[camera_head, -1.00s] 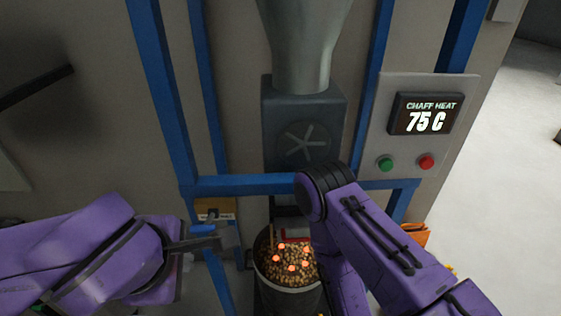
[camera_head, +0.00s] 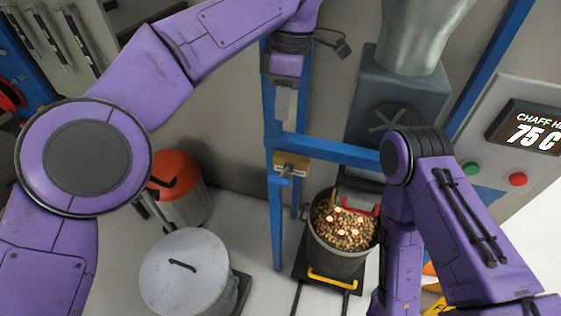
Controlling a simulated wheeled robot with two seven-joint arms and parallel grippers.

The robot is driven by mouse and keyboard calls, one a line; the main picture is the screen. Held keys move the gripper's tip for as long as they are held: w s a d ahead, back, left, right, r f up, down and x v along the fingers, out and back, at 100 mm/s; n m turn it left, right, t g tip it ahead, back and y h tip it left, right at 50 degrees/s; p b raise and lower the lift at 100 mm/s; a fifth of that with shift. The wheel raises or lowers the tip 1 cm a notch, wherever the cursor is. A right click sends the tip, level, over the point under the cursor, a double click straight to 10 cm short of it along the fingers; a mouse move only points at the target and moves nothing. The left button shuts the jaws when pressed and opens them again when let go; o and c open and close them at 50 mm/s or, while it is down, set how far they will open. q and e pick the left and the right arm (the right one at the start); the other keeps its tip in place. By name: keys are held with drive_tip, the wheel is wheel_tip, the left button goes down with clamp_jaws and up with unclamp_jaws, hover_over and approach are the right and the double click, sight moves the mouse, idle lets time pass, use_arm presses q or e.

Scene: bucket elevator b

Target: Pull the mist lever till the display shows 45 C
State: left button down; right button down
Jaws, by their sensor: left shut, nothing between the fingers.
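The display (camera_head: 535,132) is on the grey panel at the right edge. It is partly cut off and reads 75 C. My left gripper (camera_head: 285,112) is shut and empty, pointing down above the box, beside the blue post and apart from the handle. My right arm comes in from the right in front of the frame; its gripper is not visible.
A bucket (camera_head: 340,262) of grain-like pieces with several glowing orange bits stands below the grey housing (camera_head: 395,100). A lidded grey pot (camera_head: 184,272) and an orange-topped canister (camera_head: 180,190) stand left. Green (camera_head: 471,169) and red (camera_head: 517,179) buttons sit below the display.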

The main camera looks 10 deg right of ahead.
use_arm(q)
drive_tip(key=shift+s+a+r+m+g+h, duration=0.1)
drive_tip(key=shift+s+r+m+g+h, duration=0.1)
drive_tip(key=shift+s+m, duration=0.2)
drive_tip(key=shift+s+r+m+g+h, duration=0.1)
drive_tip(key=shift+s+m+g, duration=0.15)
drive_tip(key=shift+m, duration=0.25)
drive_tip(key=b, duration=0.4)
approach(279, 177)
drive_tip(key=f, duration=0.2)
drive_tip(key=f+b, duration=0.1)
drive_tip(key=s+f, duration=0.1)
drive_tip(key=f, duration=0.1)
drive_tip(key=shift+s+a+f+b, duration=0.1)
drive_tip(key=shift+a+f+b, duration=0.2)
drive_tip(key=shift+f+b, duration=0.1)
drive_tip(key=shift+s+f, duration=0.1)
drive_tip(key=shift+f, duration=0.4)
